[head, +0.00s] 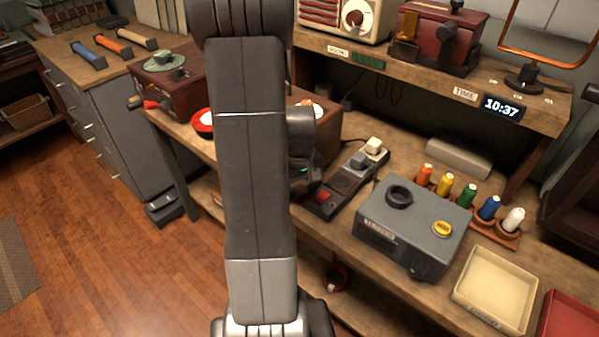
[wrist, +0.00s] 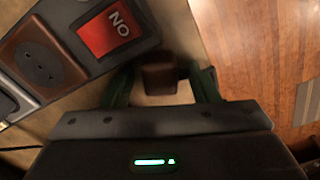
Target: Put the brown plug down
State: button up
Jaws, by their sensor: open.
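The brown plug (wrist: 159,77) shows in the wrist view between the two dark green fingers of my gripper (wrist: 166,72). The fingers stand apart, with a gap visible on each side of the plug. It appears to be on the bench top near the front edge, beside the power strip; its exact contact with the bench is hard to tell. In the head view my arm hides the plug and most of my gripper.
The power strip (head: 321,203) has a red switch (wrist: 110,33) and an empty-looking brown socket (wrist: 42,63). A grey box (head: 412,226), several thread spools and a cream tray (head: 495,288) stand to the right. Wooden floor lies beyond the bench edge.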

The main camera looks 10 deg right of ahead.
aim_at(300, 189)
notch_tip(300, 189, up, 13)
dwell(0.3)
jog(key=shift+f, duration=0.25)
notch_tip(300, 189, down, 13)
jog(key=shift+f+b, duration=0.1)
jog(key=shift+b, duration=0.35)
jog(key=shift+r, duration=0.4)
